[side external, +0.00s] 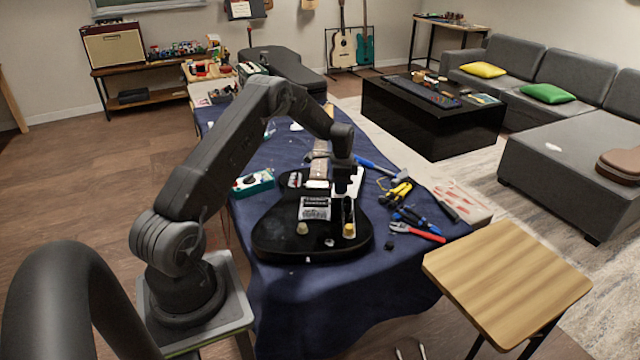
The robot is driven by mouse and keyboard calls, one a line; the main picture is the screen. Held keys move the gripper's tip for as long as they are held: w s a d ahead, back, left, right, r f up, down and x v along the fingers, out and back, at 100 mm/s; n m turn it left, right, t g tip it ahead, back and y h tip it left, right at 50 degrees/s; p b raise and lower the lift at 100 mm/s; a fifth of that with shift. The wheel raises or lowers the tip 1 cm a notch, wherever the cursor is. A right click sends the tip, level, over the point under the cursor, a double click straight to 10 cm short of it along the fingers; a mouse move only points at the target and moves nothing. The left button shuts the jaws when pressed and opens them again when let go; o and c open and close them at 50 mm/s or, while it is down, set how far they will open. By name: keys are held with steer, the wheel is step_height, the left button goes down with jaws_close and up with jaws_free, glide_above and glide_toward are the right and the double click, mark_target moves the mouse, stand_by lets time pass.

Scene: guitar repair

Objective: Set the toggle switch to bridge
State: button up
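A black electric guitar (280,233) lies face up on a dark blue cloth, its neck (320,160) pointing to the back. Its bridge (314,208) and two yellowish knobs (302,229) show on the near part of the body. I cannot make out the toggle switch or its position; it is too small, or hidden by my gripper. My gripper (347,215) points down over the right side of the guitar body, close to the right-hand knob (349,231). Whether its fingers are open or shut, or touch anything, is too small and dark to tell.
A teal pedal-like box (253,183) stands left of the guitar. Yellow-handled (396,192), blue-handled (408,216) and red-handled (424,235) tools and a hammer (445,203) lie to its right. A black guitar case (285,68) lies behind. A wooden stool (508,280) stands front right.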

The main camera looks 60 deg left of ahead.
steer(key=shift+o, duration=0.9)
steer(key=shift+r, duration=0.1)
steer(key=shift+r, duration=3.4)
